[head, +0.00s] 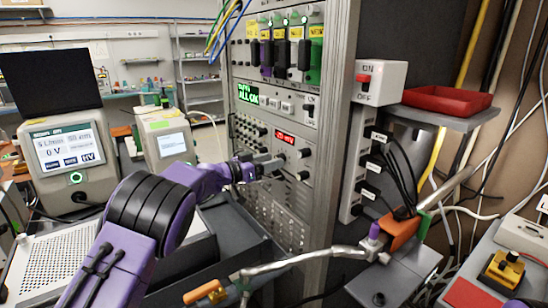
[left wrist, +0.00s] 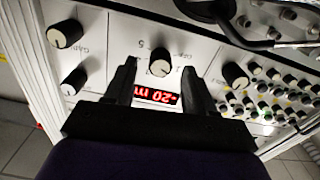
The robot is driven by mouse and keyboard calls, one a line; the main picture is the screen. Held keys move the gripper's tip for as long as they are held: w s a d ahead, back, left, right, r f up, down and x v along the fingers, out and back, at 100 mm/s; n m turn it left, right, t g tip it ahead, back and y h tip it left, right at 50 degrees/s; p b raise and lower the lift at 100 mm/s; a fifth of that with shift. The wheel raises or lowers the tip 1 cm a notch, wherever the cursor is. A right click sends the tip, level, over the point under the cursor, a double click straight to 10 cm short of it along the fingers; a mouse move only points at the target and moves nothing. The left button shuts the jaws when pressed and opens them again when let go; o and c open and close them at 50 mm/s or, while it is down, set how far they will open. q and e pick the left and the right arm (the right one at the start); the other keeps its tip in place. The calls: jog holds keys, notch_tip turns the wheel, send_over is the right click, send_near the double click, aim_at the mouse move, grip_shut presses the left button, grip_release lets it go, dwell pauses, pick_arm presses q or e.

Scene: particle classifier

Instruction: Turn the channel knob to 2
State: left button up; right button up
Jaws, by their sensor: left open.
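My left gripper (head: 280,161) reaches the rack's instrument panel in the head view, just below a red digital display (head: 286,136). In the left wrist view the gripper (left wrist: 160,68) is open, its dark fingers apart. A round black knob with a pale face (left wrist: 160,63) shows between the fingertips; contact cannot be told. Printed marks, one like a 5, are near this knob. The red display (left wrist: 155,95) also shows between the fingers, partly cut off. I cannot read which knob is the channel knob or its setting. My right gripper is not in view.
Other knobs surround the gripper: two at left (left wrist: 65,34), (left wrist: 74,80) and one at right (left wrist: 235,74). Several small connectors (left wrist: 280,90) are farther right. A white switch box (head: 377,82) and a red tray (head: 446,101) are right of the rack frame (head: 335,120).

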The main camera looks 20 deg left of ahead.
pick_arm(q)
jog(key=shift+x, duration=0.95)
grip_shut()
jog(key=m+b, duration=0.5)
jog(key=m, duration=0.3)
jog(key=shift+s+f, duration=0.1)
jog(key=shift+f, duration=0.05)
jog(key=shift+m+b, duration=0.3)
jog(key=shift+m, duration=0.2)
